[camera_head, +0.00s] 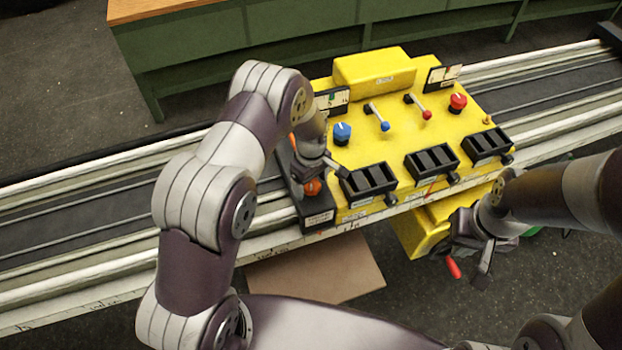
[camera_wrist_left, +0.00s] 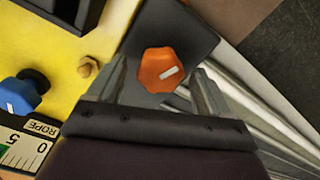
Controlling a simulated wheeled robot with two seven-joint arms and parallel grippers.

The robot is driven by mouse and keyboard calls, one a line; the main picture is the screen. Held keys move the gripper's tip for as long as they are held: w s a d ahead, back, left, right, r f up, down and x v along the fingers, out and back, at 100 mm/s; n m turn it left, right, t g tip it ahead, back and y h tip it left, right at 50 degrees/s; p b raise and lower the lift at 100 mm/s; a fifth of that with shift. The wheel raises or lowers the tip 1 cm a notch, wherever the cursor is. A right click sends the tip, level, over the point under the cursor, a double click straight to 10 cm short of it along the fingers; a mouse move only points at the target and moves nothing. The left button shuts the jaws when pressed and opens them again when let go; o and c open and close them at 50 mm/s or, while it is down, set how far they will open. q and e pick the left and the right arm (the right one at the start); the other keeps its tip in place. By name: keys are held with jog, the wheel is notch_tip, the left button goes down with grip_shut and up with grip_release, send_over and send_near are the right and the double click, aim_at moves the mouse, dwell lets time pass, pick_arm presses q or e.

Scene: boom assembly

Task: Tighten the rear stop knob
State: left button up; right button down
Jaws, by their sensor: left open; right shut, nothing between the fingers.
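An orange faceted knob with a white mark (camera_wrist_left: 160,70) sits on a dark block (camera_wrist_left: 182,28) beside the yellow panel in the left wrist view. In the head view the orange knob (camera_head: 313,188) shows at the panel's left end, partly covered by my gripper. My left gripper (camera_wrist_left: 157,92) is open, with a finger on either side of the knob and visible gaps between; whether the tips are down at its height is unclear. My right gripper (camera_head: 483,268) is shut and empty in front of the panel, low at the right.
The yellow panel (camera_head: 400,138) carries a blue knob (camera_head: 342,133), levers, a red knob (camera_head: 458,102) and black slotted boxes (camera_head: 369,180). It stands on long rails (camera_head: 80,200). A red handle (camera_head: 453,267) is close to my right gripper. A green cabinet (camera_head: 200,45) stands behind.

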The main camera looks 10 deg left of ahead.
pick_arm(q)
jog(key=shift+d, duration=0.1)
jog(key=c, duration=1)
jog(key=shift+c, duration=0.2)
